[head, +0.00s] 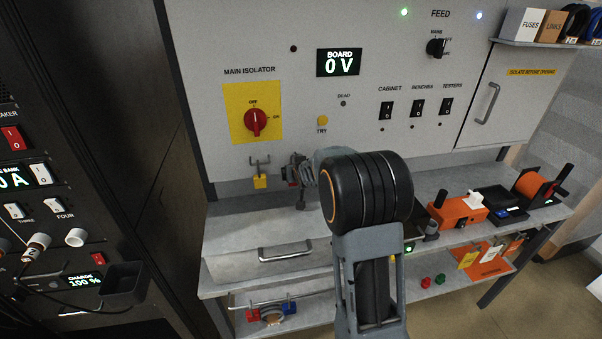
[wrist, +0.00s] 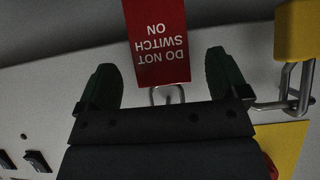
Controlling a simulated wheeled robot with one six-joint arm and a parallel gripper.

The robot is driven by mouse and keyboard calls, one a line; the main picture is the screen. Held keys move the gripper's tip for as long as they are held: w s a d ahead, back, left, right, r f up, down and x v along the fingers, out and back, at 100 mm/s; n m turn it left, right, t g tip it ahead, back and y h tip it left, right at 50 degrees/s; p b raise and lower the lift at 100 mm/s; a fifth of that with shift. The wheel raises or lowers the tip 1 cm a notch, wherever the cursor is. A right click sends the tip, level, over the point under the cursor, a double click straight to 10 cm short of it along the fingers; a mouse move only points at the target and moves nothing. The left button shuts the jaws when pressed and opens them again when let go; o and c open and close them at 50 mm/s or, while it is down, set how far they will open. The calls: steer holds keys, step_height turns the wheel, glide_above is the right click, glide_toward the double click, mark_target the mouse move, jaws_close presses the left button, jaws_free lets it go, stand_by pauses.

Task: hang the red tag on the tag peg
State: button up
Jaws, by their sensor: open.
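The red tag (wrist: 158,45) reads "DO NOT SWITCH ON", upside down in the wrist view. It lies between the two dark fingers of my gripper (wrist: 165,82), with a gap on both sides. A bent metal wire (wrist: 166,95) shows at the tag's lettered end; I cannot tell whether it is the tag peg or how the tag sits on it. In the head view my gripper (head: 301,172) is at the panel's lower edge, right of the yellow padlock (head: 260,182), and largely hides the tag and the peg there.
The padlock hangs from a metal hasp (wrist: 293,98) close beside my gripper. The main isolator (head: 255,121), on a yellow plate, points to OFF. The board display (head: 339,63) reads 0 V. A grey worktop (head: 245,225) lies below, with orange equipment (head: 459,214) at right.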

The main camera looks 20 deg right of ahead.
steer(key=p+v, duration=0.3)
steer(key=v, duration=1)
steer(key=s+f+g, duration=0.3)
steer(key=s+f, duration=0.1)
steer(key=shift+s, duration=0.25)
steer(key=s, duration=0.1)
steer(key=s+a+g, duration=0.1)
steer(key=s+g, duration=0.1)
steer(key=s, duration=0.1)
steer(key=shift+s+a, duration=0.1)
steer(key=shift+a, duration=0.25)
steer(key=s+a+r, duration=0.2)
steer(key=s+a, duration=0.1)
steer(key=s, duration=0.1)
steer(key=s+a+r+n+y, duration=0.1)
steer(key=s+a, duration=0.2)
steer(key=s, duration=0.2)
steer(key=s+a+r+n+g+y, duration=0.1)
steer(key=s+a+r, duration=0.1)
steer(key=s+a, duration=0.1)
steer(key=shift+s+r, duration=0.4)
steer(key=shift+s, duration=0.45)
steer(key=shift+d, duration=0.1)
